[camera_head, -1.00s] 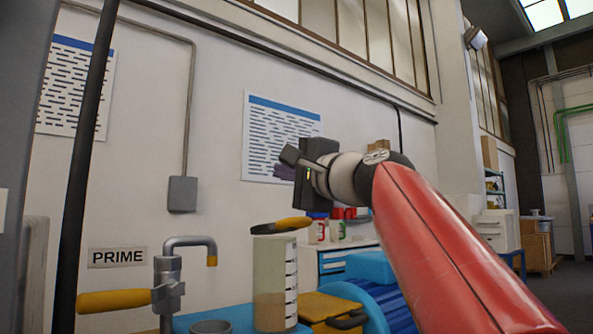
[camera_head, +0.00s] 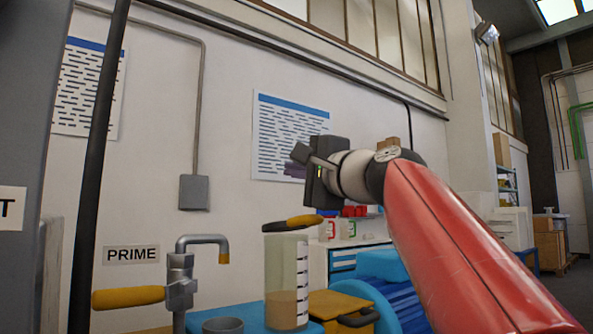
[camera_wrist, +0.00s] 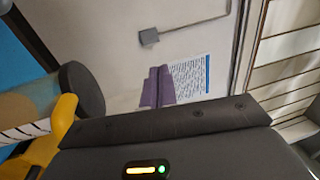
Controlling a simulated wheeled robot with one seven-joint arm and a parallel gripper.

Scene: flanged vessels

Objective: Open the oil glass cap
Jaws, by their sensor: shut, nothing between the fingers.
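The oil glass (camera_head: 272,277) is a clear upright cylinder with scale marks and brownish liquid in its lower part. Its dark cap (camera_head: 285,225) with a yellow handle (camera_head: 305,220) lies over the top, and no gap below the cap can be made out. My gripper (camera_head: 294,170) is above the cap and apart from it, its purple fingers shut and empty, pointing left. In the wrist view the fingers (camera_wrist: 157,88) face the wall. The round cap (camera_wrist: 82,88), yellow handle (camera_wrist: 60,122) and glass (camera_wrist: 25,105) show at the left, beside the fingers.
A tap with a yellow lever (camera_head: 128,297) stands left of the glass under a PRIME sign (camera_head: 131,254). A grey cup (camera_head: 222,326) is below the spout. A yellow box (camera_head: 338,306) and blue ribbed machine (camera_head: 395,290) are at right. A black pole (camera_head: 98,170) rises at left.

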